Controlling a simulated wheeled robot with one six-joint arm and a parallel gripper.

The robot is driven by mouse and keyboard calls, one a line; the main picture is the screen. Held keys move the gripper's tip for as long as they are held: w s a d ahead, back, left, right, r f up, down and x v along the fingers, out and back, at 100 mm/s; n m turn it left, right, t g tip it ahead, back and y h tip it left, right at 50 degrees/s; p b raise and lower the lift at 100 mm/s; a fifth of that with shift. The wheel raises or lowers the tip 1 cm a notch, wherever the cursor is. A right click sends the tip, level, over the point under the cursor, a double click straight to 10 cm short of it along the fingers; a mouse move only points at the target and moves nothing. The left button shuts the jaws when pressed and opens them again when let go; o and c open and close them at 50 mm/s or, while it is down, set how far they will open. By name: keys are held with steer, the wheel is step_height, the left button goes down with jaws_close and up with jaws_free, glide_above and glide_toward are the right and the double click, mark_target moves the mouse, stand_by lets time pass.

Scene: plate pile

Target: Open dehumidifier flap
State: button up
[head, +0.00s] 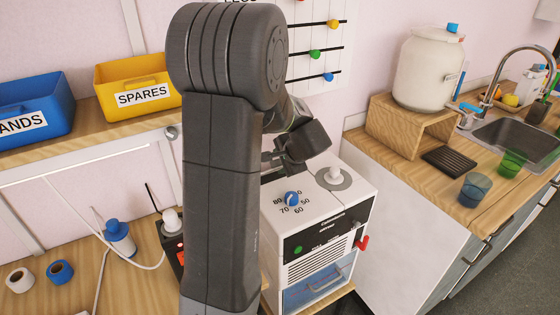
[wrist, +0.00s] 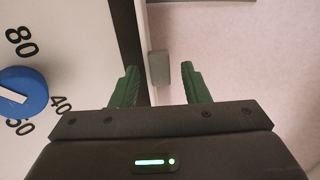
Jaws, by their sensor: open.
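The dehumidifier (head: 368,205) is a white box with a blue numbered dial (head: 291,198) on top, a black front panel (head: 325,235) and a see-through blue drawer (head: 315,288) at the bottom. My gripper (wrist: 159,72) is open, with its two green fingers apart. In the wrist view a small grey tab (wrist: 160,68) shows between the fingers, beside a white strip, and looks untouched. I cannot tell for sure whether it belongs to the flap. The dial (wrist: 22,93) is left of the fingers. In the head view my arm hides the box's left side and my fingertips.
A white knob (head: 335,176) on a grey disc stands on the box's top, and a red lever (head: 361,242) sticks out at its right. A counter with a wooden stand (head: 395,132) lies to the right. White cables and a blue-and-white bottle (head: 120,238) are at left.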

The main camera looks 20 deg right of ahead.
steer(key=shift+w+f, duration=0.1)
steer(key=c, duration=0.9)
steer(key=shift+o, duration=0.2)
steer(key=p, duration=0.2)
steer(key=shift+w+r+g+p, duration=0.15)
steer(key=shift+r+g+p, duration=0.15)
steer(key=shift+r, duration=0.1)
steer(key=shift+w+g+p, duration=0.15)
steer(key=shift+g+p, duration=0.15)
steer(key=shift+p, duration=0.65)
steer(key=shift+w+p, duration=0.1)
steer(key=shift+p, duration=0.3)
steer(key=shift+f, duration=0.1)
steer(key=o, duration=0.9)
steer(key=shift+c, duration=0.2)
